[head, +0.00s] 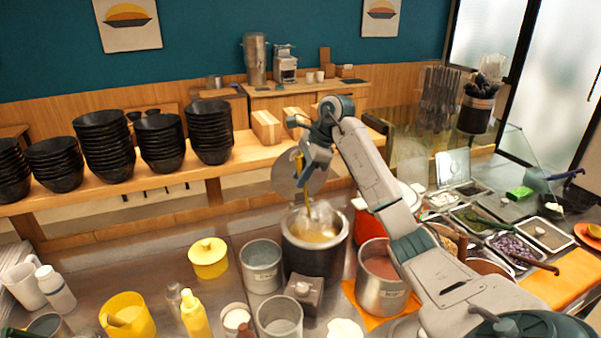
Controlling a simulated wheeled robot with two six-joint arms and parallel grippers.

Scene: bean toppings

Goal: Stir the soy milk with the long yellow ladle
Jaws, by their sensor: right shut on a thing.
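The soy milk (312,232) is a yellowish liquid in a dark round pot (312,262) at the middle of the counter, with steam above it. My right gripper (304,160) is above the pot, shut on the long yellow ladle (300,166). The ladle hangs down from the gripper toward the pot. Its lower end is hard to make out in the steam and liquid. My left gripper is not in view.
Steel pots (262,266) and (381,278) stand on either side of the dark pot. A yellow lidded jar (208,257) is at the left. Stacks of black bowls (209,131) line the shelf. Topping trays (515,250) fill the right side.

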